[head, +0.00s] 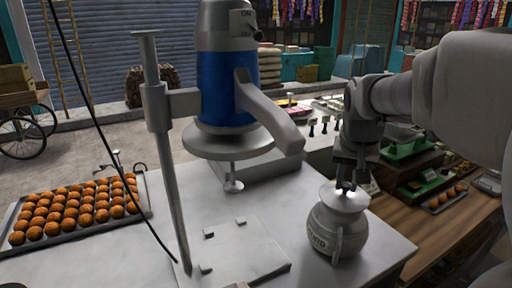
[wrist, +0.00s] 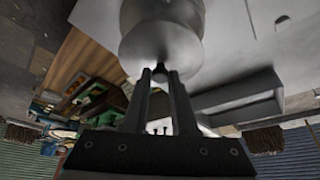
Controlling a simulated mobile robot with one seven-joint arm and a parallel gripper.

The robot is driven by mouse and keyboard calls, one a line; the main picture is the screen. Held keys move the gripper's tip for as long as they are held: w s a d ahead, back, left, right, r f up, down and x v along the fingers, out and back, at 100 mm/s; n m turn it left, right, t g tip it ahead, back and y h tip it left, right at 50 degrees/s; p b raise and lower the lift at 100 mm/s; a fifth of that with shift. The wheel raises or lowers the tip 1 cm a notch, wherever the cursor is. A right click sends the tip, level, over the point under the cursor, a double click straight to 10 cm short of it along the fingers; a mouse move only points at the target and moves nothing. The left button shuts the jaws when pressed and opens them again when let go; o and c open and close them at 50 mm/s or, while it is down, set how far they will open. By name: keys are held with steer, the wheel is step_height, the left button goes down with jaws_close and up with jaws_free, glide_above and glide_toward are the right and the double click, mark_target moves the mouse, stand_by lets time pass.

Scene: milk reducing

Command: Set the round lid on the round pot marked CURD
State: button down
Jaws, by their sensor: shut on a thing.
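The round grey metal pot (head: 325,229), its label partly turned away and reading like CURD, stands upright on the white table at the right. The round lid (head: 344,201) is at the pot's mouth. I cannot tell whether it rests on the rim or is just above it. My gripper (head: 345,187) points down from above and is shut on the lid's small knob. In the wrist view my gripper (wrist: 161,76) has its two fingers at the knob of the lid (wrist: 160,46), with the pot (wrist: 160,12) behind it. The rim under the lid is hidden.
A blue and grey machine (head: 226,85) with a thin post (head: 165,130) stands left of the pot. A tray of orange balls (head: 75,208) lies at the far left. A green scale (head: 405,148) is right, behind my arm. The table's right edge is close to the pot.

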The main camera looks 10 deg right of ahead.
steer(key=shift+c, duration=0.8)
jaws_free()
steer(key=shift+r, duration=0.1)
steer(key=shift+r+p, duration=2.3)
steer(key=shift+r, duration=0.65)
steer(key=s+a+f+n+y, duration=0.1)
steer(key=s+a+f+n, duration=0.1)
steer(key=s+a, duration=0.4)
steer(key=s+a+f+n+t+y, duration=0.1)
steer(key=s+a, duration=0.5)
steer(key=s, duration=0.6)
steer(key=shift+f+n, duration=0.5)
steer(key=shift+n, duration=0.5)
